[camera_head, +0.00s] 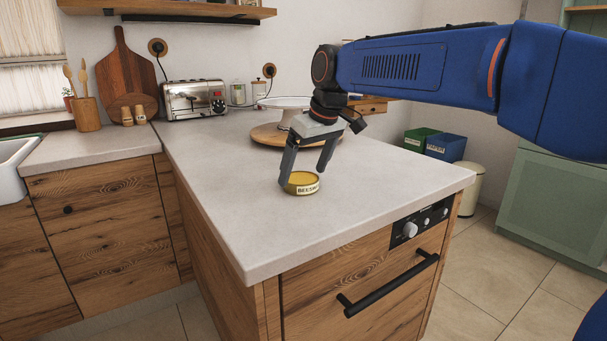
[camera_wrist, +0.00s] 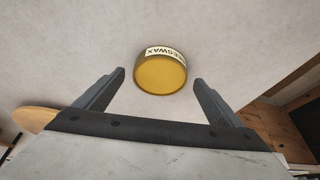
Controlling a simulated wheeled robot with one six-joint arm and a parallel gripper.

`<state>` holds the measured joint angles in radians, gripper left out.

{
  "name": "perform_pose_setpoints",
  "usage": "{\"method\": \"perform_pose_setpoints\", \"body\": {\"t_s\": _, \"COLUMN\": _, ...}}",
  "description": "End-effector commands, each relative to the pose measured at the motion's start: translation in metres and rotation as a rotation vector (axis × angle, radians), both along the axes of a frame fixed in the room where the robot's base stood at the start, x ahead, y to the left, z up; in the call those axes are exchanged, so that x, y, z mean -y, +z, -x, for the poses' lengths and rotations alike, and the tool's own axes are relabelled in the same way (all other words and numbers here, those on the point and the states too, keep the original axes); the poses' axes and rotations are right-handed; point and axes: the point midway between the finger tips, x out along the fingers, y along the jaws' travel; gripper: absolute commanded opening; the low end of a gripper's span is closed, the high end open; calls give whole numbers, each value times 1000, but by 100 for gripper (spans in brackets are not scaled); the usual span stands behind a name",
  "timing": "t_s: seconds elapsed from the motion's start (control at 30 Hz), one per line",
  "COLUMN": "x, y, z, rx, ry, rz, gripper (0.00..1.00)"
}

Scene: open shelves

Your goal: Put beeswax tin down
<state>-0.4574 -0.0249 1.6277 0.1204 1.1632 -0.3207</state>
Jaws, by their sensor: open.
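The beeswax tin (camera_head: 302,183) is a small, round yellow tin with a pale label. It sits on the light countertop (camera_head: 225,190) near the middle of the peninsula. In the wrist view the tin (camera_wrist: 161,74) lies just beyond the fingertips, with its label on the far side. My gripper (camera_head: 304,177) is open over the counter at the tin, with one finger at its left and the other behind its right side. In the wrist view my gripper (camera_wrist: 160,82) shows a gap between each finger and the tin.
A white cake stand (camera_head: 287,103) and a round wooden board (camera_head: 268,136) stand behind my gripper. A toaster (camera_head: 194,99), cutting board (camera_head: 126,70) and utensil pot (camera_head: 87,114) are at the back left. The counter's front and left are clear; its edge lies before an oven handle (camera_head: 388,285).

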Motion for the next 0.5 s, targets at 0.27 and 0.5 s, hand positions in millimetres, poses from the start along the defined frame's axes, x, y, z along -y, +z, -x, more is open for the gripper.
{"method": "perform_pose_setpoints", "body": {"t_s": 0.27, "x": 14, "y": 51, "z": 15, "rx": 3, "ry": 0, "rz": -1, "gripper": 89}}
{"method": "perform_pose_setpoints", "body": {"t_s": 0.5, "x": 24, "y": 84, "z": 25, "rx": 0, "ry": -1, "rz": 0, "gripper": 89}}
